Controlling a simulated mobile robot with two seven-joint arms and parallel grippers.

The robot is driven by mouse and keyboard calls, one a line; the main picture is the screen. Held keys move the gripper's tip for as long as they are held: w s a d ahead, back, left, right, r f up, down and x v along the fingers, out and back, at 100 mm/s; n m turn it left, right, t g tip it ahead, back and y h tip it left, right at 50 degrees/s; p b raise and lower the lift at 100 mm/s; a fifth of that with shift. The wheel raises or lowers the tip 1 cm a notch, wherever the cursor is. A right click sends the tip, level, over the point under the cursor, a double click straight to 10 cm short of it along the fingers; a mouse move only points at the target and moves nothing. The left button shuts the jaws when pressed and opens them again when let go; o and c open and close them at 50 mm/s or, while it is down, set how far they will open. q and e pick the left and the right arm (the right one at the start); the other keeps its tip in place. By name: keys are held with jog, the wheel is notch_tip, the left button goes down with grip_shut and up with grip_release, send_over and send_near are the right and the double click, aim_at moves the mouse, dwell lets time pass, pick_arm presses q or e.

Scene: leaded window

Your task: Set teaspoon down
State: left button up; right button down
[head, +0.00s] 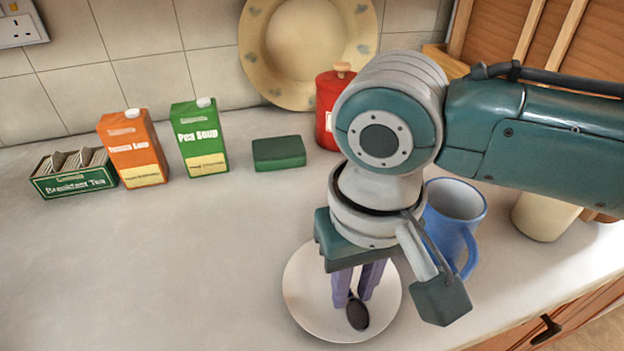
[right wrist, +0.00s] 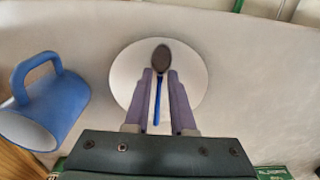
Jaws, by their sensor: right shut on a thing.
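The teaspoon has a dark oval bowl (head: 357,313) and, in the right wrist view, a blue handle (right wrist: 157,102). My right gripper (head: 357,296) points down and is shut on the teaspoon, with the handle between its two purple-grey fingers. The spoon is over a round white plate (head: 301,300) on the worktop. In the right wrist view the plate (right wrist: 125,72) lies behind the spoon and fingertips. I cannot tell whether the spoon touches the plate. My left gripper does not show.
A blue mug (head: 455,215) stands close right of the plate. Behind are a red canister (head: 326,112), a green box (head: 279,153), a pea soup carton (head: 200,140), an orange carton (head: 133,148) and a tea box (head: 75,175). The worktop's left front is clear.

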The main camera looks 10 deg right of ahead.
aim_at(353, 301)
jog(key=shift+f, duration=0.3)
jog(key=shift+f, duration=0.1)
jog(key=c, duration=0.7)
grip_release()
jog(key=shift+c, duration=0.2)
notch_tip(353, 301, up, 13)
jog(key=p, duration=0.2)
jog(key=s+a+f+n+t+y, duration=0.1)
jog(key=s+a+f+n+y, duration=0.1)
jog(key=s+a+f+y, duration=0.3)
jog(key=s+d+t+h, duration=0.1)
jog(key=s+d+h, duration=0.1)
jog(key=s+d, duration=0.2)
jog(key=s+d+t+h, duration=0.1)
jog(key=s+d, duration=0.3)
jog(key=d, duration=0.5)
jog(key=shift+s+h, duration=0.3)
jog(key=shift+h, duration=0.6)
